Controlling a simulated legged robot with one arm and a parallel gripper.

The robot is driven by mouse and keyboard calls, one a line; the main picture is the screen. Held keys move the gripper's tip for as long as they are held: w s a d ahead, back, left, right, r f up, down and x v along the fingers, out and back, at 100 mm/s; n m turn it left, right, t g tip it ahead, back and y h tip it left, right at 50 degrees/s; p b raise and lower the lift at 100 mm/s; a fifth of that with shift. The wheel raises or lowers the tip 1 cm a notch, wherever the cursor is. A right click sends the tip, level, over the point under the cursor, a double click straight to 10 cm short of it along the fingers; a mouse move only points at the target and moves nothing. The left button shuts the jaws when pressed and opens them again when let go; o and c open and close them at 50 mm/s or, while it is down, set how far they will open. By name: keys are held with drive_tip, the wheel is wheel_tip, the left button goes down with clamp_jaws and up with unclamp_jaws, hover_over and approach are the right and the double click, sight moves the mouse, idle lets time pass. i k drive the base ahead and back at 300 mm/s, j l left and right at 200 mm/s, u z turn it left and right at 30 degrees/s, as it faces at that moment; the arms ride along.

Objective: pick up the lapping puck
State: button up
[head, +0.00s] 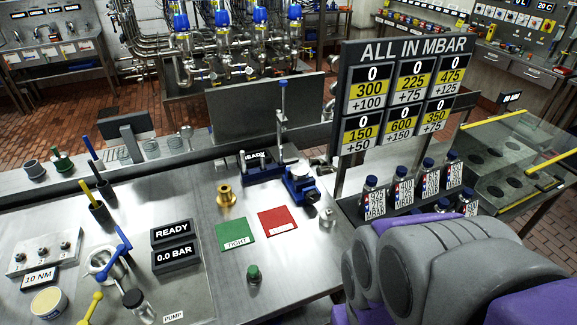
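No label marks a lapping puck. A small metal piece with a green knob (254,273) stands upright near the front edge of the steel bench and may be it; I cannot be sure. A flanged brass piece (226,195) stands farther back, left of the blue vise. A small silver cylinder (327,217) stands to the right of the red mat. Grey and purple links of my own arm fill the lower right. My gripper is not in the picture, so its fingers cannot be seen.
A green mat (234,235) and a red mat (278,222) lie mid-bench. A blue vise (300,183) stands behind. A yellow-rimmed tub (48,302), a clamp with a blue handle (107,262) and black displays (174,244) occupy the left. Labelled bottles (402,190) stand right. Bench around the green knob is clear.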

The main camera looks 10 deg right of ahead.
sight(254, 275)
drive_tip(key=u, duration=0.45)
drive_tip(key=l+u, duration=0.1)
drive_tip(key=u, duration=1.6)
drive_tip(key=k+u, duration=0.1)
drive_tip(key=u, duration=0.3)
drive_tip(key=k+l+u, duration=0.1)
drive_tip(key=k, duration=0.4)
drive_tip(key=k+l+u, duration=0.1)
drive_tip(key=k+l, duration=0.15)
drive_tip(key=k, duration=0.25)
